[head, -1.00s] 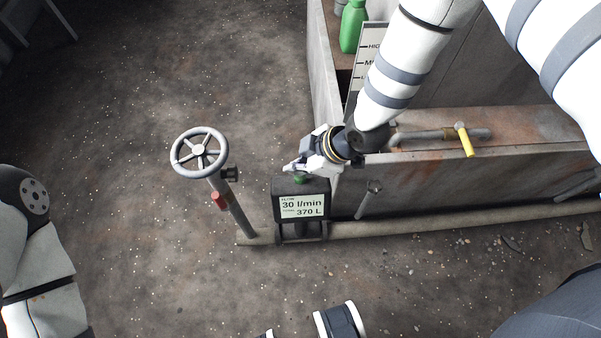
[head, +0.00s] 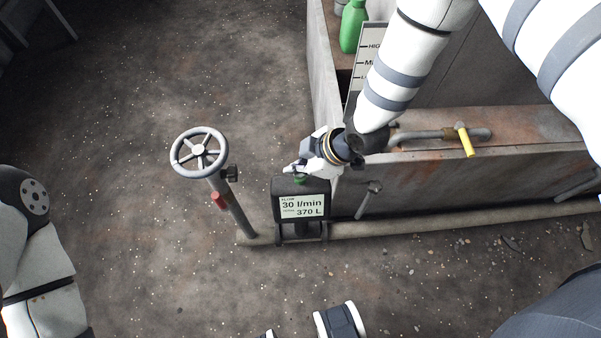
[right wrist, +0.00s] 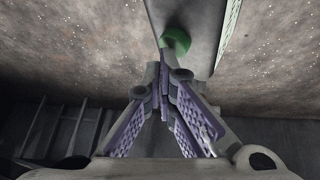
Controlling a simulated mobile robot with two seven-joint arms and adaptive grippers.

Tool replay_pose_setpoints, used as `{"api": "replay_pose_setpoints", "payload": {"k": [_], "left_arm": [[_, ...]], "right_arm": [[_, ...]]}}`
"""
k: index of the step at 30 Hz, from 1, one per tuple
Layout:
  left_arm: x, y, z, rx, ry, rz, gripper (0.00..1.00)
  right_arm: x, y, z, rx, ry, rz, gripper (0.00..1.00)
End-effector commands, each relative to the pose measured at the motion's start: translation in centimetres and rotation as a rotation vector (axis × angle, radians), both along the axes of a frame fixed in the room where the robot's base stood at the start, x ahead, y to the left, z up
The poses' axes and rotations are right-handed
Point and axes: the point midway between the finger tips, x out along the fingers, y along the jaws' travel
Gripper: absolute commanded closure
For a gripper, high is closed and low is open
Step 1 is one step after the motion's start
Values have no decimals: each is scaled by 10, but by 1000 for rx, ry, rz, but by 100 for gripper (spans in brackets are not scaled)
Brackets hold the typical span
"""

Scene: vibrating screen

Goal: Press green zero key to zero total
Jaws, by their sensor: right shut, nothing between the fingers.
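The flow meter (head: 301,204) is a dark box on the pipe, and its screen reads 30 l/min and 370 L. The green zero key (head: 299,179) sits on top of the box. It also shows in the right wrist view (right wrist: 176,40), just past the fingertips. My right gripper (head: 290,168) is shut and empty, its tips just above and slightly left of the key. In the right wrist view the shut fingertips (right wrist: 163,70) overlap the near side of the meter box; I cannot tell whether they touch anything. My left gripper is not clearly seen.
A grey handwheel (head: 199,153) on a post with a red part stands left of the meter. A green bottle (head: 352,27) stands behind. The floor at left is open.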

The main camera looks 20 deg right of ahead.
Motion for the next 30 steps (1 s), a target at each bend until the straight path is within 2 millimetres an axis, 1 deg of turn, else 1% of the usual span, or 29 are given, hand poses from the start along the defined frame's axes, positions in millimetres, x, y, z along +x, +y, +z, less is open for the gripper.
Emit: {"api": "replay_pose_setpoints", "payload": {"k": [3,10,17,23,26,30], "left_arm": [[-1,0,-1,0,2,0,50],[-1,0,-1,0,2,0,50],[3,0,5,0,-9,0,50],[2,0,4,0,-8,0,50],[4,0,8,0,-13,0,50],[10,0,16,0,-30,0,50]], "right_arm": [[-2,0,-5,-1,1,0,100],[-2,0,-4,-1,1,0,100],[2,-1,5,0,-2,1,100],[1,-1,4,-1,1,0,100],[4,-1,10,0,-2,0,100],[12,-3,30,0,-4,0,100]]}}
